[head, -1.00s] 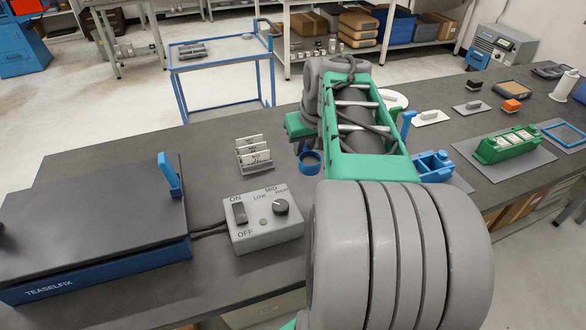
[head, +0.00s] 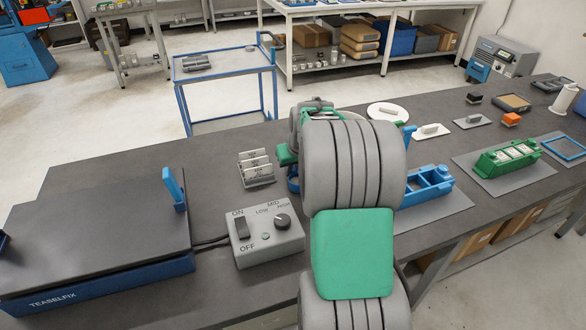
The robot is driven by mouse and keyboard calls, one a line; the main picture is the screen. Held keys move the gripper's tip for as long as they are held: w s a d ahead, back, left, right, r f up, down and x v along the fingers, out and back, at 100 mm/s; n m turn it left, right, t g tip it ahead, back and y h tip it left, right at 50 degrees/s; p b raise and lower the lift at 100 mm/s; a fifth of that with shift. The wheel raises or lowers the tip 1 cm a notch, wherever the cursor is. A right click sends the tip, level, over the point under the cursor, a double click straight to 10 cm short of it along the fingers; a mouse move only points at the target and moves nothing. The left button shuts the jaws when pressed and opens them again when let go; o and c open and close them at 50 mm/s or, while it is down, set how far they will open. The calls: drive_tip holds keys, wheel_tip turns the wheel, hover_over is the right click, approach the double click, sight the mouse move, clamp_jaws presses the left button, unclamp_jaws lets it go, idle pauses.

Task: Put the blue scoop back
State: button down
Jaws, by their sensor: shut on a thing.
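My gripper (head: 287,156) is mostly hidden behind my own arm; only a green edge of it shows, left of the arm above the bench. A small part of the blue scoop (head: 293,181) shows just below that edge, with my gripper shut on it. The rest of the scoop and the fingertips are hidden. A blue holder (head: 428,183) sits on a grey mat right of my arm, partly covered by it. A blue upright piece (head: 408,138) stands behind the holder; I cannot tell whether they are joined.
A card rack (head: 256,168) and a grey control box (head: 265,238) stand close left of my arm. A blue-sided plate unit (head: 95,275) fills the bench's left. A green fixture (head: 507,158) is at right. White discs (head: 388,111) lie behind the arm.

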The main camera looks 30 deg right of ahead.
drive_tip(key=shift+f, duration=0.25)
drive_tip(key=c, duration=1.4)
unclamp_jaws()
drive_tip(key=shift+r, duration=0.1)
drive_tip(key=shift+o, duration=0.2)
drive_tip(key=shift+r, duration=0.3)
drive_tip(key=v, duration=1.1)
drive_tip(key=shift+s+r, duration=0.2)
drive_tip(key=shift+r, duration=0.1)
